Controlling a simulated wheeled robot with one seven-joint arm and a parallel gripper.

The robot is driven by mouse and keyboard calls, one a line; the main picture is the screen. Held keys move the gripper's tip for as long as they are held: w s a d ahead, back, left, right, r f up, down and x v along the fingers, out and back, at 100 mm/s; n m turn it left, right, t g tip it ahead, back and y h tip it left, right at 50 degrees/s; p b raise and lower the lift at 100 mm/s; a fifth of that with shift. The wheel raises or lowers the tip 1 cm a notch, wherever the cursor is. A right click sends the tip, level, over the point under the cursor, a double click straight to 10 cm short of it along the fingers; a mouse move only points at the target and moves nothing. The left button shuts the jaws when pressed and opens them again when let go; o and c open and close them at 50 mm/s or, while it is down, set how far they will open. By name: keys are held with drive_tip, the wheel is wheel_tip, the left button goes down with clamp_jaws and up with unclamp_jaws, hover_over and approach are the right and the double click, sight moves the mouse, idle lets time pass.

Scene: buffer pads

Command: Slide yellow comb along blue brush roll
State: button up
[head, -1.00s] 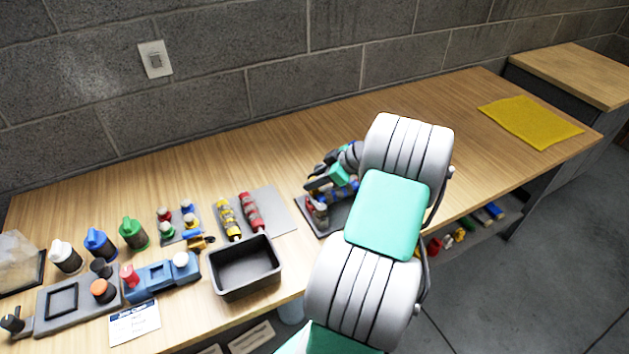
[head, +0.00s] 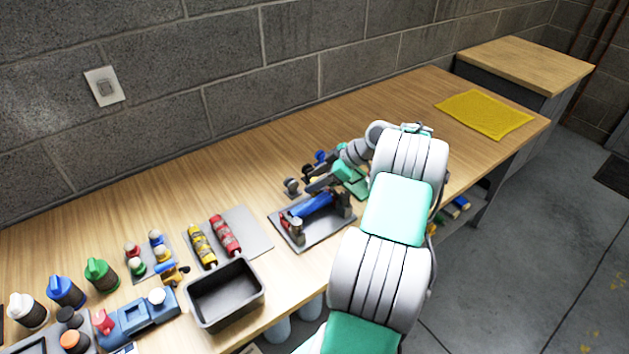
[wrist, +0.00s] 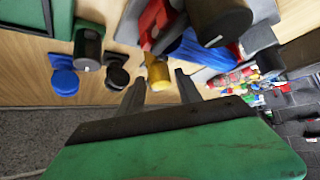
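The blue brush roll (head: 314,204) lies across a grey stand (head: 300,238) on the bench, between upright supports. In the wrist view, part of the blue roll (wrist: 203,52) shows beyond my fingers. My gripper (head: 312,186) is just behind the roll, at a group of knobbed tools. In the wrist view, my gripper (wrist: 160,80) has its two fingers apart. A yellow piece (wrist: 157,72), apparently the yellow comb's handle, shows between them with small gaps at both sides. The comb's toothed part is not visible.
A blue knob (wrist: 64,78) and a black knob (wrist: 116,74) stand beside the yellow piece. A black bin (head: 226,312), yellow and red rolls on a grey mat (head: 250,232), and coloured bottles are to the left. A yellow cloth (head: 485,114) lies at the right on clear bench.

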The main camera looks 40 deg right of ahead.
drive_tip(key=shift+o, duration=0.4)
drive_tip(key=shift+s, duration=0.1)
drive_tip(key=v, duration=0.7)
drive_tip(key=shift+s+d+r, duration=0.2)
drive_tip(key=shift+s+d, duration=0.05)
drive_tip(key=w+a+r+m+g+h, duration=0.1)
drive_tip(key=w+a+r, duration=0.2)
drive_tip(key=a, duration=0.5)
drive_tip(key=w+a+r+m+g+h, duration=0.1)
drive_tip(key=w+a+r+m, duration=0.15)
drive_tip(key=a, duration=0.55)
drive_tip(key=s+a+r+m+h+p, duration=0.15)
drive_tip(key=s+a, duration=0.25)
drive_tip(key=a, duration=0.8)
drive_tip(key=s+a+f+m+g+h, duration=0.1)
drive_tip(key=s+a, duration=0.5)
drive_tip(key=s, duration=0.7)
drive_tip(key=f+m+h, duration=0.1)
drive_tip(key=m, duration=0.1)
drive_tip(key=shift+s+m, duration=0.3)
drive_tip(key=shift+s, duration=0.05)
